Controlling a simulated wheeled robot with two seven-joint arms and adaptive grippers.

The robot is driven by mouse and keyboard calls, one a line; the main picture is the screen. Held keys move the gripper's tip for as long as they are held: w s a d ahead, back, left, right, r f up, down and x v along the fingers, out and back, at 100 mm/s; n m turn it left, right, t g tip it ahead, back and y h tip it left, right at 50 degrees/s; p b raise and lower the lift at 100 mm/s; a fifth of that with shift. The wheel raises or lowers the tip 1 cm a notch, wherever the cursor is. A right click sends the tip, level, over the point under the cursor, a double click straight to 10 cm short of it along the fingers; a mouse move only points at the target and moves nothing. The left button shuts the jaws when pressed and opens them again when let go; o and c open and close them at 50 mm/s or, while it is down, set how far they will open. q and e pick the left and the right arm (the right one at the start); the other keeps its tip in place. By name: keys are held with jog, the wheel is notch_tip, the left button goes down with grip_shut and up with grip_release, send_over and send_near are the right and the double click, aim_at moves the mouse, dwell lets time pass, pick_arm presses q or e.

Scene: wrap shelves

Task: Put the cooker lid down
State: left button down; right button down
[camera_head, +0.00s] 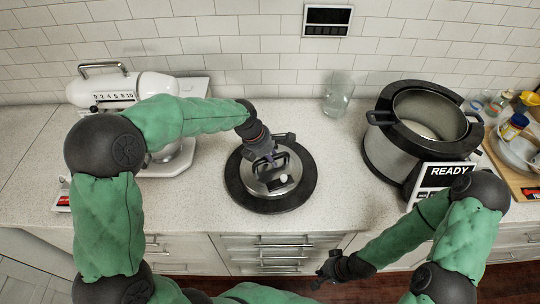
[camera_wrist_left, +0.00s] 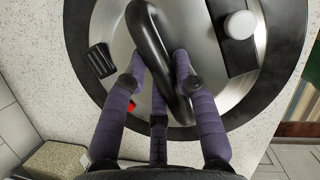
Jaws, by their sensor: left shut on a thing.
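The cooker lid (camera_head: 305,185) is a round silver disc with a wide black rim. It lies flat at the middle of the counter; I cannot tell whether it touches the surface. My left gripper (camera_head: 266,160) is over it from above. In the left wrist view my left gripper (camera_wrist_left: 158,78) has its purple fingers closed around the curved black handle (camera_wrist_left: 147,35) of the lid. The cooker (camera_head: 385,158) stands open to the right, its inner pot showing. My right gripper (camera_head: 326,272) hangs in front of the counter, apart from everything; its fingers are too small to read.
A white stand mixer (camera_head: 150,86) is at the left. A clear glass (camera_head: 338,97) stands behind the lid. A READY display (camera_head: 447,172) is at the cooker's front. A wooden board (camera_head: 503,163) with a bowl is far right. Counter is free around the lid.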

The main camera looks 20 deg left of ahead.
pick_arm(q)
jog(key=shift+w, duration=0.1)
jog(key=c, duration=1)
grip_release()
jog(key=shift+f, duration=0.15)
jog(key=shift+r, duration=0.4)
jog(key=p+v, duration=0.2)
jog(key=v, duration=1)
jog(key=shift+r+p, duration=0.2)
jog(key=shift+p, duration=0.1)
jog(key=shift+r, duration=0.1)
